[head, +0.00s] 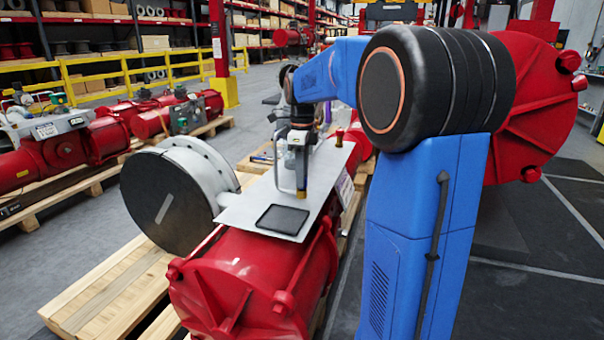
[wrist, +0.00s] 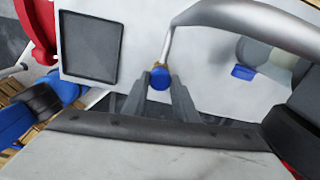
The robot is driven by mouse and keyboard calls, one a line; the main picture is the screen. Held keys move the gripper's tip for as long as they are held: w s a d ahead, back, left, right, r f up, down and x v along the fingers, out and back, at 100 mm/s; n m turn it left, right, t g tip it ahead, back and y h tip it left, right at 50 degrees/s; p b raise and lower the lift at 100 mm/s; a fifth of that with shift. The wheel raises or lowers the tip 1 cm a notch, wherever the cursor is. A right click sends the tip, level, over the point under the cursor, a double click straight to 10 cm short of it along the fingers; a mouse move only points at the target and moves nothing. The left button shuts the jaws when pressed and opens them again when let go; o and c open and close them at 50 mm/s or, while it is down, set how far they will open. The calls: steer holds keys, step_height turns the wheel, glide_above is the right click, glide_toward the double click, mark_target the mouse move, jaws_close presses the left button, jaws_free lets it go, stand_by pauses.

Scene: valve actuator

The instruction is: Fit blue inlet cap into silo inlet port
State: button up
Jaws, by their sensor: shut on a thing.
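My gripper (wrist: 160,95) is shut on a small blue cap (wrist: 159,82) with a brass-coloured edge, which I take to be the inlet cap. The cap is between the fingertips, above the pale metal plate (wrist: 200,92). In the head view my gripper (head: 301,190) points down over the plate (head: 245,207), with a brass-coloured bit at its tip. A clear and grey rounded body with a blue piece (wrist: 243,72) is at the right of the wrist view; it may be the silo. I cannot make out the inlet port.
A black square tray (head: 283,219) lies on the plate's near end; it also shows in the wrist view (wrist: 91,46). A grey curved tube (wrist: 240,18) passes close to the cap. The red actuator (head: 245,275) is under the plate, and a round grey flange (head: 165,200) stands left.

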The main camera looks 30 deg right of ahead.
steer(key=shift+f, duration=0.25)
steer(key=o, duration=1.1)
step_height(320, 180, up, 17)
steer(key=shift+r, duration=0.15)
steer(key=s+a+f+n+t, duration=0.1)
steer(key=s+a+f+n, duration=0.35)
steer(key=s+n, duration=0.3)
steer(key=s+a+f+n+t, duration=0.1)
steer(key=s+a+f+n, duration=0.3)
steer(key=s+a+n, duration=0.3)
steer(key=s+a+f+n+t, duration=0.1)
steer(key=s+f+n, duration=0.3)
steer(key=s+f, duration=0.1)
steer(key=s+a+f+n+t, duration=0.1)
steer(key=s+a+f+n, duration=0.1)
steer(key=s+f+n, duration=0.2)
steer(key=s+a+f+n, duration=0.1)
steer(key=s+f+n, duration=0.3)
steer(key=s+f, duration=0.2)
steer(key=shift+s+a+f+n+t, duration=0.1)
steer(key=shift+s+f+n+t, duration=0.1)
steer(key=shift+f, duration=0.25)
steer(key=shift+s+a+f+n+t, duration=0.1)
steer(key=shift+f+n+t, duration=0.1)
steer(key=shift+f, duration=0.25)
